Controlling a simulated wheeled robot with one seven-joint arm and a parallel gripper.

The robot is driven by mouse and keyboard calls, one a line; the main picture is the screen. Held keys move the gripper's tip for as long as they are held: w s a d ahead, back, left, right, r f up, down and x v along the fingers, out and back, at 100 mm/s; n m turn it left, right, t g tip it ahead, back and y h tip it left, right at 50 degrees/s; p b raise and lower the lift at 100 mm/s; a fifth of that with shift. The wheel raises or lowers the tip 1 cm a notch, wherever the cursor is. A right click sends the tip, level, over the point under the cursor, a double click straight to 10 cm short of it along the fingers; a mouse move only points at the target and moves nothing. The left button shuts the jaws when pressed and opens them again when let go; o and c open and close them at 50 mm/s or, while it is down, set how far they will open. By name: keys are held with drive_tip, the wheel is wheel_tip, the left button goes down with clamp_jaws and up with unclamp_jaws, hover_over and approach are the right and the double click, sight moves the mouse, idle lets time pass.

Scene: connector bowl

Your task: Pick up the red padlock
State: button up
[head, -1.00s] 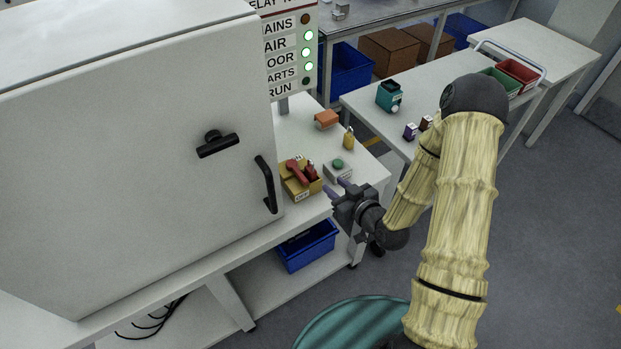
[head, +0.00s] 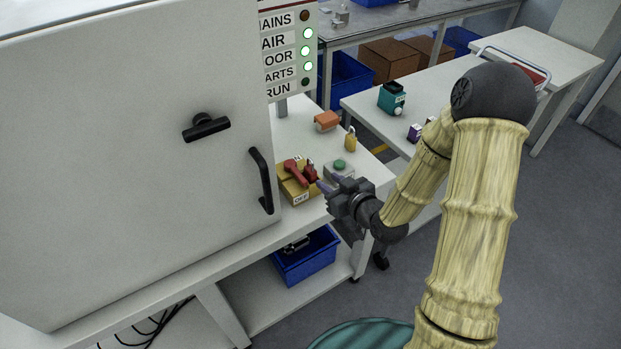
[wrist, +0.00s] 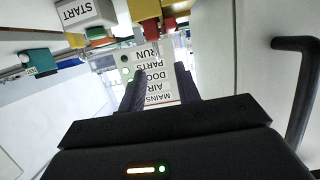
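The red padlock (head: 311,172) appears as a small dark-red shape at the right side of a yellow box (head: 285,190) labelled OFF, beside the box's red lever (head: 295,171). My gripper (head: 329,182) is just right of the padlock, its fingers pointing toward the box. In the upside-down wrist view, the gripper (wrist: 160,88) is open, with an empty gap between its fingers. The yellow box (wrist: 145,9) shows at the top edge there, with red (wrist: 174,4) beside it; I cannot tell whether that red is padlock or lever. Contact with the padlock is not visible.
A grey START box (wrist: 86,14) with a green button (head: 339,164) stands close to my gripper. A yellow padlock (head: 350,140) and an orange item (head: 326,121) stand behind. The white cabinet with its black handle (head: 262,181) is close on the left.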

sight(307, 165)
drive_tip(key=x, duration=0.8)
drive_tip(key=shift+w, duration=0.1)
drive_tip(key=shift+d+x, duration=0.15)
drive_tip(key=shift+x, duration=1.15)
drive_tip(key=shift+d+x, duration=0.15)
drive_tip(key=shift+x, duration=1.2)
drive_tip(key=shift+w, duration=0.1)
clamp_jaws()
